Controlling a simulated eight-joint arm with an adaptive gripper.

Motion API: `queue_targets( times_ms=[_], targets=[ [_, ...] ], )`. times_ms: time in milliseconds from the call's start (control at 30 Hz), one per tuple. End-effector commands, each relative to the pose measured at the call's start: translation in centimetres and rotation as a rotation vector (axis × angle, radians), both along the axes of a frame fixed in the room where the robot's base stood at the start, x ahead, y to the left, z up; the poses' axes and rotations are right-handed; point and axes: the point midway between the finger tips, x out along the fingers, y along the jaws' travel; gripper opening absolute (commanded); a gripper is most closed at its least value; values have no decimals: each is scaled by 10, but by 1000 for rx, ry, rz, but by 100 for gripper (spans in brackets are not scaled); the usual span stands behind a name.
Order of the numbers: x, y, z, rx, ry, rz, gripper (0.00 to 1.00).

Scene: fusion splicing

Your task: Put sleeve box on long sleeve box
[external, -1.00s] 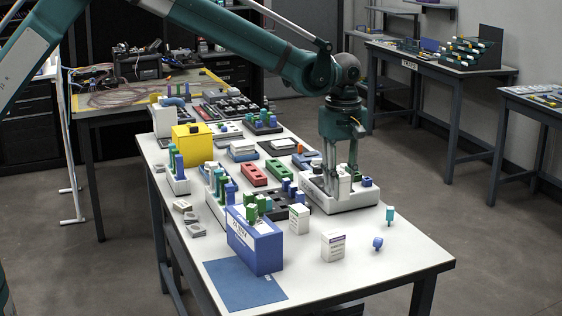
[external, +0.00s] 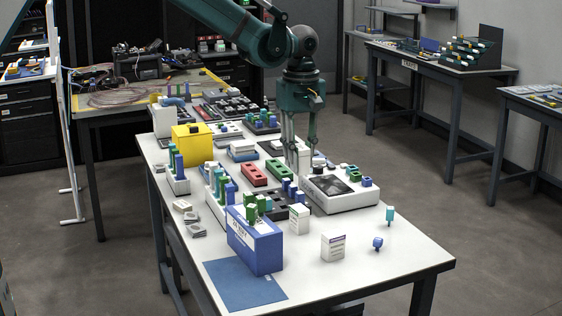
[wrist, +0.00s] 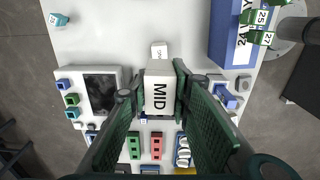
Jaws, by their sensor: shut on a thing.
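My gripper (external: 302,160) is shut on a white box marked MID (wrist: 160,92). The box sits between the green fingers in the wrist view, held above the table beside the white splicer with a dark screen (external: 331,184). A white box with small print (external: 299,220) stands upright on the table in front. A second white box with a purple band (external: 333,247) stands nearer the front edge. One small white box also shows beyond the held box in the wrist view (wrist: 159,49). I cannot tell which one is the long sleeve box.
A blue box (external: 256,243) with green and white pieces on top stands left of the white boxes, by a blue mat (external: 243,287). Red and green blocks (external: 253,174) and racks of blue and green pieces crowd the middle. The front right is mostly clear.

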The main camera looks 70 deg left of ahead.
Motion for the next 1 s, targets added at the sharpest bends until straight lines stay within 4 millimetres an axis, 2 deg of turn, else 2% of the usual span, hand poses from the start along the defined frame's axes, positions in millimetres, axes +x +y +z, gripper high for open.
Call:
queue_targets(
  times_ms=[267,733,1000],
  targets=[
    [0,0,-4,0,0,0,8],
    [0,0,-59,0,0,0,8],
    [0,0,-63,0,0,0,8]
  ],
)
